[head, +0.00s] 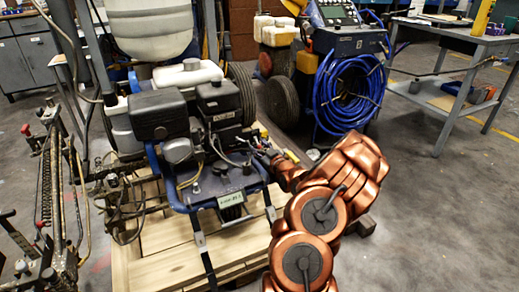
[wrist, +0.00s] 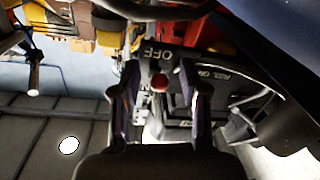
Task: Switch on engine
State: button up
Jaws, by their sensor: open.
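The black engine (head: 190,115) sits on the blue frame of the line striper, in the middle-left of the head view. In the wrist view, a small round red knob (wrist: 159,83) shows on the engine's dark panel, below white "OFF" lettering. My gripper (wrist: 160,72) is open, with one dark finger on each side of the red knob in the picture. I cannot tell whether the fingers touch the knob or the panel. In the head view, my gripper (head: 268,156) is small and dark at the engine's right side. The knob is not visible there.
The striper stands on a wooden pallet (head: 180,260). Behind it is a blue machine with a coiled blue hose (head: 348,92). A grey workbench (head: 455,35) stands at the right. A "FUEL ON" label (wrist: 214,73) and cables lie close right of my fingers.

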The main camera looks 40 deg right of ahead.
grip_shut()
dwell(0.4)
